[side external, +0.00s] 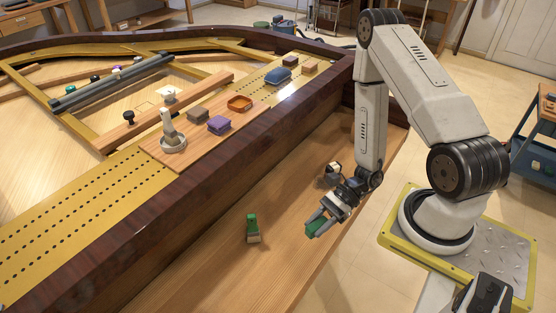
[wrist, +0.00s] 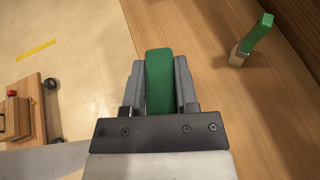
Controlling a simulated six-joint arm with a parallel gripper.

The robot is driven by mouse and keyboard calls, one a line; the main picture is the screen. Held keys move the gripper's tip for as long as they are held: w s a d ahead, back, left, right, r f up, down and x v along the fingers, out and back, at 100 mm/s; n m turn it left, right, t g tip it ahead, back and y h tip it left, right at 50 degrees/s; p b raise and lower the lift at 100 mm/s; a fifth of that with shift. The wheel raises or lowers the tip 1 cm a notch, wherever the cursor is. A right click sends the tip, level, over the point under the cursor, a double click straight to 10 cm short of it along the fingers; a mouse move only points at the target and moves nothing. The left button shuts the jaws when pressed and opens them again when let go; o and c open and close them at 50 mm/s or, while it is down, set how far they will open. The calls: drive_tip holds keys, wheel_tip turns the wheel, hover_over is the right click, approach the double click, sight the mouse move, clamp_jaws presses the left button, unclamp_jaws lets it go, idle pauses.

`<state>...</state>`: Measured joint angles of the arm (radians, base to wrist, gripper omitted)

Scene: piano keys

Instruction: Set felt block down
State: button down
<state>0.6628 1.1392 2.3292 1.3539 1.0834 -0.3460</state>
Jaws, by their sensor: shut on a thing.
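A green felt block (wrist: 159,82) is between the fingers of my gripper (wrist: 160,78) in the wrist view. In the side external view, my gripper (side external: 318,221) is shut on the green block (side external: 315,228) near the front edge of the wooden keybed shelf (side external: 215,285). I cannot tell whether the block touches the shelf. A second green piece on a pale base (side external: 252,228) stands on the shelf to the left of my gripper. It also shows at the upper right of the wrist view (wrist: 252,40).
A wooden board (side external: 190,136) on the piano holds a purple block (side external: 219,125), an orange tray (side external: 239,103), a blue item (side external: 278,75) and a grey dish (side external: 173,144). The dark piano rim (side external: 160,212) rises behind the shelf. The shelf's left part is clear.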

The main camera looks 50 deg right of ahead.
drive_tip(key=w+a+m+t, duration=0.1)
drive_tip(key=w+a, duration=0.3)
drive_tip(key=a, duration=0.9)
drive_tip(key=shift+a+f, duration=0.15)
drive_tip(key=shift+f, duration=0.15)
drive_tip(key=shift+w, duration=0.15)
hover_over(221, 274)
drive_tip(key=shift+s+f, duration=0.15)
drive_tip(key=shift+f, duration=2.2)
drive_tip(key=shift+s+f, duration=0.1)
drive_tip(key=shift+f, duration=2.2)
drive_tip(key=shift+w+f, duration=0.1)
drive_tip(key=shift+f, duration=0.05)
drive_tip(key=shift+w+f, duration=0.15)
drive_tip(key=shift+f, duration=1.55)
